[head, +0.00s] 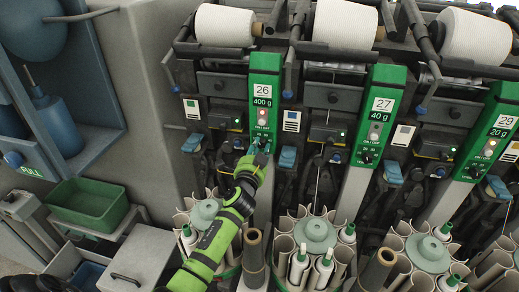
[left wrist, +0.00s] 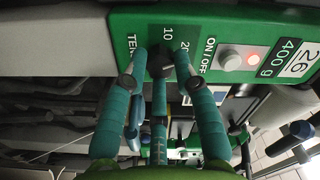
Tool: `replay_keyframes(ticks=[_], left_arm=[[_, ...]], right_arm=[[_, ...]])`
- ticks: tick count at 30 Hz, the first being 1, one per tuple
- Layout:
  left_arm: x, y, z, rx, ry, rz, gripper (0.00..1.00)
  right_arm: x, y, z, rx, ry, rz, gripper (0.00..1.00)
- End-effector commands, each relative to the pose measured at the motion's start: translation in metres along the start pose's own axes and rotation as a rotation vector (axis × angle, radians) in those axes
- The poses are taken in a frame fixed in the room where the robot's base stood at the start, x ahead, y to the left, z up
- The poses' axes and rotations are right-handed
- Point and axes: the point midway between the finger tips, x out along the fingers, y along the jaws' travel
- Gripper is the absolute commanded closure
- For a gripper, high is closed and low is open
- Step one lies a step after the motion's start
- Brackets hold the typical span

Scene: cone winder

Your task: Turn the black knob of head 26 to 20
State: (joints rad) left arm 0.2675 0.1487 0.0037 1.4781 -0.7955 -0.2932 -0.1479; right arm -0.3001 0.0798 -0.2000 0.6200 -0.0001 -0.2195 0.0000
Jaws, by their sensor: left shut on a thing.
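The head 26 panel (head: 264,88) is a green plate with labels 26 and 400 g and a button. In the left wrist view its black knob (left wrist: 160,61) sits between the teal fingers of my left gripper (left wrist: 161,64), with the marks 10 and 20 beside it. The fingers are closed on the knob from both sides. Where the knob's pointer stands cannot be told. In the head view my left gripper (head: 259,150) is at the lower end of this panel and hides the knob. My right gripper is not in view.
Panels for head 27 (head: 379,108) and head 29 (head: 495,125) stand to the right, each with its own knob. White yarn cones (head: 224,25) are above. Round bobbin magazines (head: 314,232) are below. A green tray (head: 88,204) is at the left.

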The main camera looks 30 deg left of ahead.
Motion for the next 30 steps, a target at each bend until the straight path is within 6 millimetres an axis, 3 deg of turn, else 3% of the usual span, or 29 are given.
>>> replay_keyframes(ticks=[10,11,12,23,30], left_arm=[[0.000,0.001,0.002,0.003,-0.004,0.002,1.00],[0.000,0.001,0.002,0.003,-0.004,0.002,0.63],[0.000,0.001,0.002,0.003,-0.004,0.002,0.48],[-0.001,0.000,0.001,0.002,-0.001,0.000,0.48],[-0.027,0.001,0.001,0.003,-0.001,0.002,0.48]], right_arm=[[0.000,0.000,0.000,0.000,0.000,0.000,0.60],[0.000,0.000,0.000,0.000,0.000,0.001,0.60],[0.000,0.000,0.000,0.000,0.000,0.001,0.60],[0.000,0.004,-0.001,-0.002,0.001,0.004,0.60],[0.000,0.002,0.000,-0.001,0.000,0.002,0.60]])
